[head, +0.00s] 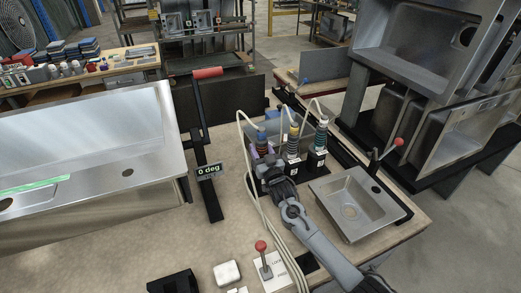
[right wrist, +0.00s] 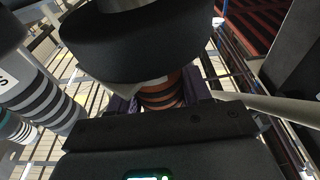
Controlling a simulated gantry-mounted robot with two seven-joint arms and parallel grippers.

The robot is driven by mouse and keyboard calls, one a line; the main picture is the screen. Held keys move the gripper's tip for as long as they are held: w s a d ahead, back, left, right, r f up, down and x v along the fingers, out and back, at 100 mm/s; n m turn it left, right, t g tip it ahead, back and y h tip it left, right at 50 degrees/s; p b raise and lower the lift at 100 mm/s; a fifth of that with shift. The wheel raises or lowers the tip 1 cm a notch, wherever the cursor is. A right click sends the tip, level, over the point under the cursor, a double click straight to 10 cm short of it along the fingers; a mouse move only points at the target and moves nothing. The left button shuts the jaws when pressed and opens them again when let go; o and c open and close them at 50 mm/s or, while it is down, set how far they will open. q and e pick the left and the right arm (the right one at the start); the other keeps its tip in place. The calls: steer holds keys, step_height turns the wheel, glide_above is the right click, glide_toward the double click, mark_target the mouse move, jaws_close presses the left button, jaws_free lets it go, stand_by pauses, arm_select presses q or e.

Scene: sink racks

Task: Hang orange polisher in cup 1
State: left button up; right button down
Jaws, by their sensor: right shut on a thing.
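The orange polisher shows in the right wrist view as an orange-and-black striped body (right wrist: 160,90) below a wide black collar. My right gripper (right wrist: 165,103) is shut around this striped part. In the head view my right gripper (head: 272,174) is at the left end of a row of three polishers and hides the lower part of the left one. The polisher rack (head: 315,163) has dark cups with white labels. I cannot read which is cup 1, or tell whether the held polisher sits in a cup. My left gripper is not in view.
A yellow-banded polisher (head: 293,140) and a teal-banded polisher (head: 321,136) stand close to the right. Pale hoses loop around the rack. A small sink (head: 352,205) lies right of my arm. A red-handled lever (head: 207,73) stands left.

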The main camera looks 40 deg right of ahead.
steer(key=shift+f+b, duration=0.3)
steer(key=shift+f, duration=0.15)
steer(key=shift+c, duration=2.1)
jaws_free()
steer(key=shift+f, duration=0.3)
steer(key=shift+s+a+p, duration=0.1)
steer(key=shift+s+p, duration=0.25)
steer(key=shift+p, duration=0.15)
steer(key=p+v, duration=0.6)
steer(key=v, duration=0.4)
